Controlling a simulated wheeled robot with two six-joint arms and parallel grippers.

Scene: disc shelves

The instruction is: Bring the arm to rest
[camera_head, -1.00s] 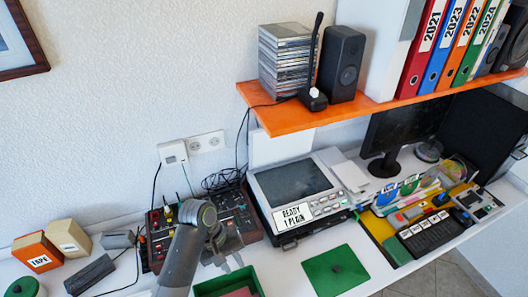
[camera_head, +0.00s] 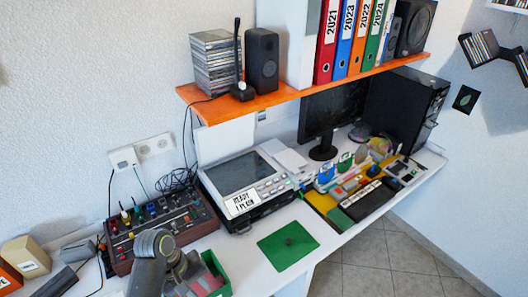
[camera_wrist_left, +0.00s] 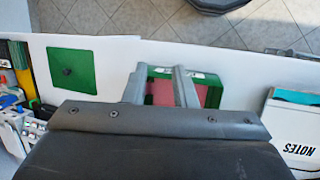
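My left arm comes in at the bottom of the head view. Its gripper (camera_head: 192,286) is partly cut off by the lower edge and overlaps a green box (camera_head: 218,268). In the left wrist view, the two fingers of my left gripper (camera_wrist_left: 158,76) stand apart with nothing held between them. The green box (camera_wrist_left: 206,78) with a red inside shows behind and between the fingers. I cannot tell how high the gripper is above it. My right gripper is in neither view.
A mixer (camera_head: 160,230) sits behind the arm, and a device with a label (camera_head: 245,185) is right of it. A green square plate (camera_head: 288,247) lies near the table's front edge. An orange shelf (camera_head: 285,95) hangs above.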

